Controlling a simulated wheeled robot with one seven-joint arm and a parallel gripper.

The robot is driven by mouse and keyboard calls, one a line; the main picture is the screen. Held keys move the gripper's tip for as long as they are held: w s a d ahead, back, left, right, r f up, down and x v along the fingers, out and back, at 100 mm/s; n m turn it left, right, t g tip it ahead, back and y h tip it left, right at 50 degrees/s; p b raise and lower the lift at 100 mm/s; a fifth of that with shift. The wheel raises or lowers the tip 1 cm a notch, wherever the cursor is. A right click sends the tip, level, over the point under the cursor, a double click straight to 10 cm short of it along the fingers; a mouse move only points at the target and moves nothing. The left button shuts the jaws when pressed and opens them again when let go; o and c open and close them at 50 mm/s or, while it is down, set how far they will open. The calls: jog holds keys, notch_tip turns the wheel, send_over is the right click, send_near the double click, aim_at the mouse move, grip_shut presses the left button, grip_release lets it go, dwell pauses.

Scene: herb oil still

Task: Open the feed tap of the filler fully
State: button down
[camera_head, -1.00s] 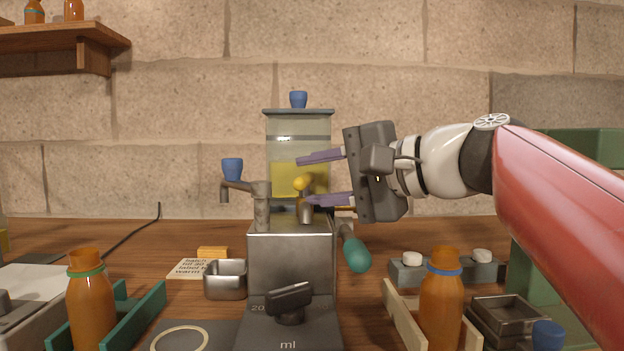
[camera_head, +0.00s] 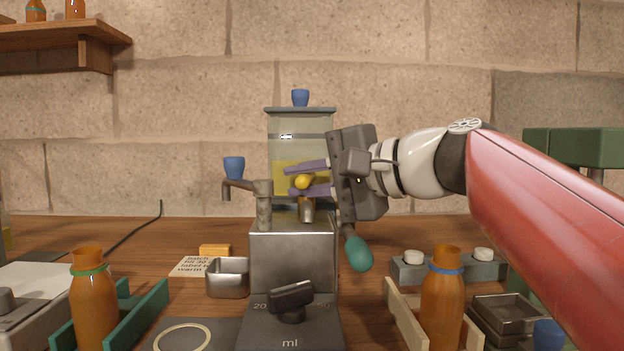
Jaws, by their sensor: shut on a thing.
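The filler (camera_head: 292,255) stands in the middle of the table, a steel body with a clear tank (camera_head: 300,126) of yellow oil above it. A yellow knob (camera_head: 303,181), apparently the feed tap's handle, sits on a small metal stem (camera_head: 307,211) in front of the tank. My gripper (camera_head: 308,180) reaches in from the right, its two purple fingers one above the other. It is shut on the yellow knob, which shows between the fingertips. The fingers hide part of the tap, so its exact setting cannot be told.
A spout (camera_head: 240,186) with a blue cup-shaped top is left of the tank. A teal-handled lever (camera_head: 358,253) hangs at the filler's right. Orange bottles stand in front at left (camera_head: 92,300) and right (camera_head: 442,290). A steel cup (camera_head: 228,277) sits left of the filler.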

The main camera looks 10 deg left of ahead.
jog(key=shift+n+g+y+p, duration=0.45)
jog(key=shift+n+g, duration=1.05)
jog(key=shift+g, duration=0.4)
jog(key=c, duration=1.4)
grip_release()
jog(key=shift+o, duration=0.2)
